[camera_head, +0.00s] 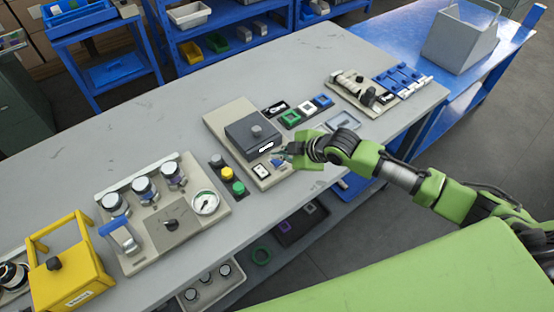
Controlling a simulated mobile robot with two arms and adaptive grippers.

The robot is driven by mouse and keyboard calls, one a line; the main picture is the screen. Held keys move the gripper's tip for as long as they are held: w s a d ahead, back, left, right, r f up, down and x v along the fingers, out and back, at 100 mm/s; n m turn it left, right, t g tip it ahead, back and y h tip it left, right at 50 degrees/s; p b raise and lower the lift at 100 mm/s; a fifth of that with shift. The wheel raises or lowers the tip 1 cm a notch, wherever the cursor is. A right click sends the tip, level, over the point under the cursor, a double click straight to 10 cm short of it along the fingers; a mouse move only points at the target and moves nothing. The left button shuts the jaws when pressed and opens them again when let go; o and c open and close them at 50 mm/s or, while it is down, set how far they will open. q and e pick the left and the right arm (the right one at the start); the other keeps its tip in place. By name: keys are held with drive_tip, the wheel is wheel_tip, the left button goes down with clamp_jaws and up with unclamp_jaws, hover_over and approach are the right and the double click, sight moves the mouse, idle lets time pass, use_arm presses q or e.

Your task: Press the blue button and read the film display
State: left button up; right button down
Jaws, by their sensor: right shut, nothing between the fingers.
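My left gripper is not in view.
Left of the panel stand a strip of black, yellow and green buttons (227,173), a gauge panel (135,196) and a yellow frame (70,270). Behind are coloured square frames (290,118) and a roller panel (360,92). The bench's back left is clear.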

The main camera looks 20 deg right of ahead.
sight(279, 162)
drive_tip(key=shift+r+p, duration=2.4)
drive_tip(key=shift+r, duration=0.15)
drive_tip(key=shift+f, duration=0.1)
